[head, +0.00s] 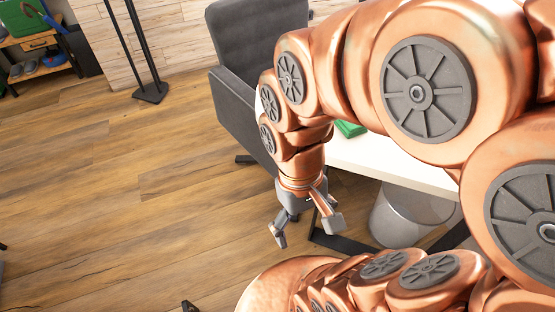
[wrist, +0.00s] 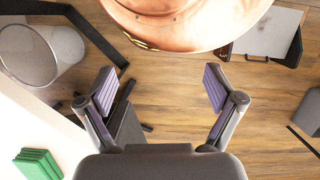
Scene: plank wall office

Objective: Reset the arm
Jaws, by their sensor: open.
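My gripper (head: 309,228) hangs at the end of my copper-coloured arm, pointing down beside the near left edge of the white desk. Its two fingers are spread apart and nothing is between them. In the wrist view my gripper (wrist: 160,95) also shows open, with wood floor behind it. My arm links fill the right of the head view and hide much of the desk.
The white desk (head: 395,164) bears a green item (head: 350,129), partly hidden. A grey bin (head: 395,222) stands under it. A dark office chair (head: 243,115) stands behind my gripper. A black stand base (head: 150,93) and a shelf (head: 40,72) are farther back. The left floor is clear.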

